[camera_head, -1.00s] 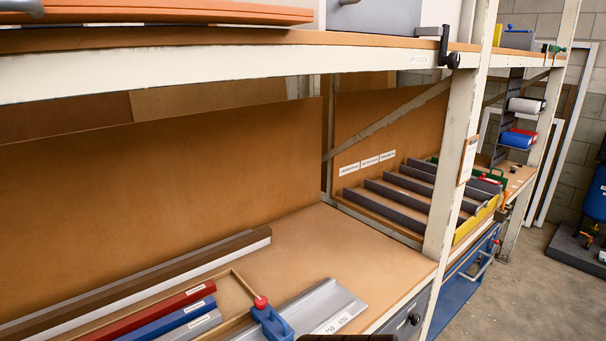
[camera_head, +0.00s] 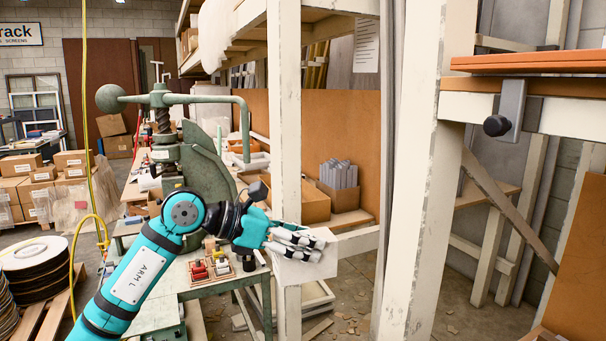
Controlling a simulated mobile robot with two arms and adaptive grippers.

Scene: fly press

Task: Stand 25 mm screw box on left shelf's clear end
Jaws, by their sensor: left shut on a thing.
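My left gripper (camera_head: 298,241) is shut on a plain white box (camera_head: 302,271), held in the air in front of a cream upright post. The fingers cover the box's top, and no label on it can be read, so I cannot tell its size marking. Behind it is a shelf bay with an orange-brown back panel (camera_head: 340,120). A cardboard box of grey pieces (camera_head: 339,174) stands there, beside another open carton (camera_head: 303,203). I cannot tell which shelf is the left one. My right gripper is not in view.
A green fly press (camera_head: 175,150) with a ball-ended arm stands left of the gripper, on a bench. Small red and yellow items (camera_head: 210,268) sit on the bench front. A thick cream post (camera_head: 425,170) stands to the right. Cartons (camera_head: 30,185) are stacked at the far left.

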